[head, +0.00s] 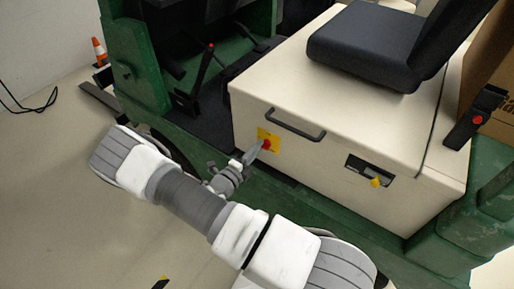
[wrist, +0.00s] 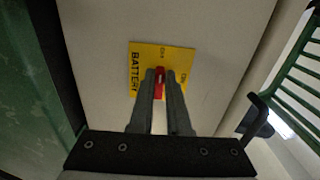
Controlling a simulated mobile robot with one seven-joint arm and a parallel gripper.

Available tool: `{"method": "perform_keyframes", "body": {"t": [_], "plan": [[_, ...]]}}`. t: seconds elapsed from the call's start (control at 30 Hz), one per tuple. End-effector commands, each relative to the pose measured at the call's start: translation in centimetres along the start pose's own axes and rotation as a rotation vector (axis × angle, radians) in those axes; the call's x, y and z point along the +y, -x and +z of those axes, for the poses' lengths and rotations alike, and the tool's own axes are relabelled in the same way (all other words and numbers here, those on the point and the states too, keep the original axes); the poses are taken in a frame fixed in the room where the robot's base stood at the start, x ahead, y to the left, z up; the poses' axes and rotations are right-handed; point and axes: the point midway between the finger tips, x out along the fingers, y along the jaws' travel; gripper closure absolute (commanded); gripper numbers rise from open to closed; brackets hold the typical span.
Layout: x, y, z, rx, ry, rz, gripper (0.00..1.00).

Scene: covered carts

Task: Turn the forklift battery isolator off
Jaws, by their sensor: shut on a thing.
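The battery isolator is a red knob (head: 266,145) on a yellow plate (head: 273,136) on the front of the forklift's cream battery cover (head: 310,95). In the wrist view the yellow plate (wrist: 184,58) reads "BATTERY" along its left edge, and the red knob (wrist: 159,83) lies between the fingers. My gripper (head: 257,151) reaches the knob from the lower left. In the wrist view my gripper (wrist: 160,78) is shut on the knob, one finger on each side. The red handle's long side runs roughly along the fingers. The knob's underside is hidden.
A black handle (head: 295,126) sits just right of and above the plate. A yellow key-like part (head: 376,182) sticks out of a dark recess farther right. A black seat (head: 365,45) is on top. The green chassis (head: 310,205) runs below. Open floor lies left.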

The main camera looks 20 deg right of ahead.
Motion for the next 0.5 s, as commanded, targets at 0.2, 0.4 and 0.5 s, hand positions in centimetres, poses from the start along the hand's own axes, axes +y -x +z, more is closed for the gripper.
{"method": "perform_keyframes", "body": {"t": [0.2,0.4,0.5], "plan": [[0.09,0.07,-0.02,-0.001,0.002,0.002,1.0],[0.06,0.05,-0.01,0.0,0.001,0.001,0.55],[0.04,0.03,-0.01,0.0,0.0,0.001,0.55]]}}
